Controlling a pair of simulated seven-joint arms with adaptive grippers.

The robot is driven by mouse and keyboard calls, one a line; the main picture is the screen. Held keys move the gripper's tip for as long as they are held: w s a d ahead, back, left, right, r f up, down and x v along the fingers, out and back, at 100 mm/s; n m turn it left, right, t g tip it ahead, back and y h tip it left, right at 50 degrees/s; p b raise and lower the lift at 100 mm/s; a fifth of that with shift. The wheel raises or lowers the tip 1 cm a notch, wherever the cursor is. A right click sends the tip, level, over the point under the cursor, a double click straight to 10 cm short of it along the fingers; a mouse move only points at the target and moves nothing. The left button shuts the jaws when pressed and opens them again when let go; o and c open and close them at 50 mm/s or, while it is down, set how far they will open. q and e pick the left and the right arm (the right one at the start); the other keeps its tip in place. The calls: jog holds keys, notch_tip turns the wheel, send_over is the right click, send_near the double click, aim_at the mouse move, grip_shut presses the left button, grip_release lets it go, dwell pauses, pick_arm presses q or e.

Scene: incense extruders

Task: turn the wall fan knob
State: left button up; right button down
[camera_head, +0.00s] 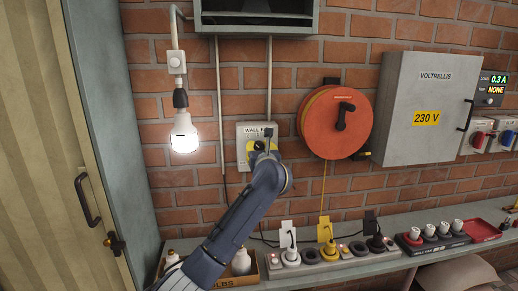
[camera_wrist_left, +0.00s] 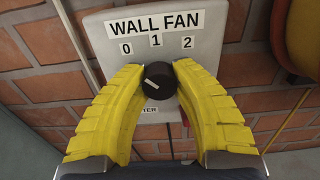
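The wall fan box (camera_head: 243,131) is a grey box on the brick wall. In the left wrist view its plate (camera_wrist_left: 205,22) reads WALL FAN, with 0, 1 and 2 below. The round black knob (camera_wrist_left: 158,82) sits under these numbers, its white pointer line slanting up and left, toward the 0 side. My left gripper (camera_head: 262,147) is at the box. In the left wrist view its yellow fingers (camera_wrist_left: 160,76) stand on both sides of the knob, tips against its edges. The knob is hidden in the head view. My right gripper is not in view.
A lit bulb (camera_head: 184,134) hangs left of the box. A red reel (camera_head: 334,122) and the grey Voltrellis cabinet (camera_head: 412,101) are to the right. A shelf below holds a power strip (camera_head: 310,256) with several plugs. A cabinet door (camera_head: 58,150) stands at left.

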pick_arm(q)
grip_shut()
jog(key=shift+f, duration=0.1)
jog(key=shift+m, duration=1.4)
jog(key=shift+f, duration=0.1)
jog(key=o, duration=0.9)
grip_release()
jog(key=shift+c, duration=0.2)
jog(key=shift+s, duration=0.15)
jog(key=s+d, duration=0.1)
jog(key=s, duration=1)
jog(key=shift+s+d, duration=0.3)
jog(key=shift+d, duration=0.1)
